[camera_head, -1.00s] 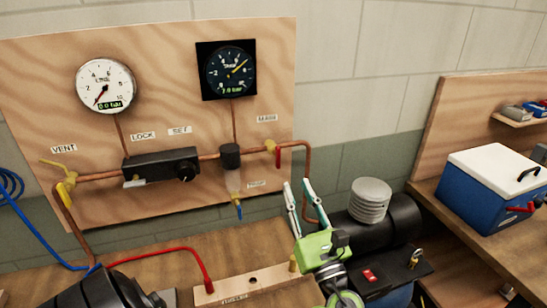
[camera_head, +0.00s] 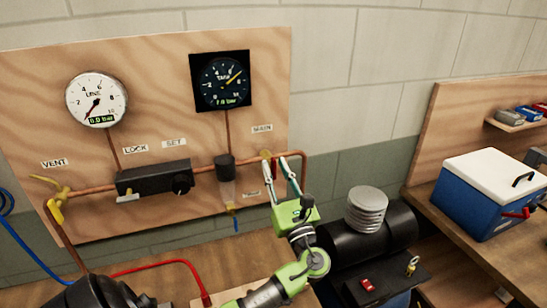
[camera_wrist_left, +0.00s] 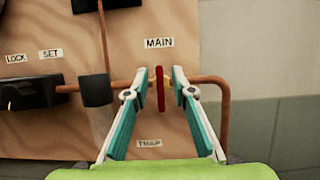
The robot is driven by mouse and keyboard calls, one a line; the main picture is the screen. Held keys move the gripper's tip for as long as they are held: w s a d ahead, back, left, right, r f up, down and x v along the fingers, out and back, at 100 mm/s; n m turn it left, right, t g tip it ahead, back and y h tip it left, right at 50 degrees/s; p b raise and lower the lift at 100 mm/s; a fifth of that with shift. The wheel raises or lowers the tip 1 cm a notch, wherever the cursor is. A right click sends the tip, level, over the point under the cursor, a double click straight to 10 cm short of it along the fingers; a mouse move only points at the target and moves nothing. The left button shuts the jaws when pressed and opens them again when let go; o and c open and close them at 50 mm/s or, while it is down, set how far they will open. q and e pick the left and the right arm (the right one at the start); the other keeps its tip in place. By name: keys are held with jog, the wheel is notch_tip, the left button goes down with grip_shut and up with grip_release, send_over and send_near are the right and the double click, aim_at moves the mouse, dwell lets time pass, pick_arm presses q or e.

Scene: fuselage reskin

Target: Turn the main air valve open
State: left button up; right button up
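The main air valve has a red handle (camera_wrist_left: 160,88) under the MAIN label in the left wrist view. It stands upright, across the horizontal copper pipe. In the head view the handle (camera_head: 275,167) is partly covered by my gripper. My left gripper (camera_head: 279,158) is at the valve with its fingers spread. In the left wrist view the fingertips (camera_wrist_left: 159,74) lie on either side of the handle, with a visible gap on each side. Depth between fingertips and handle is hard to tell. My right gripper is not in view.
The line gauge (camera_head: 97,99) reads 0.0 bar and the tank gauge (camera_head: 222,81) reads 7.0 bar. A black regulator (camera_head: 153,178) and a filter (camera_head: 225,168) sit left of the valve. A black compressor (camera_head: 375,237) stands at the lower right.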

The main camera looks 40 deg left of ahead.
pick_arm(q)
jog(key=shift+x, duration=0.9)
jog(key=c, duration=0.6)
grip_shut()
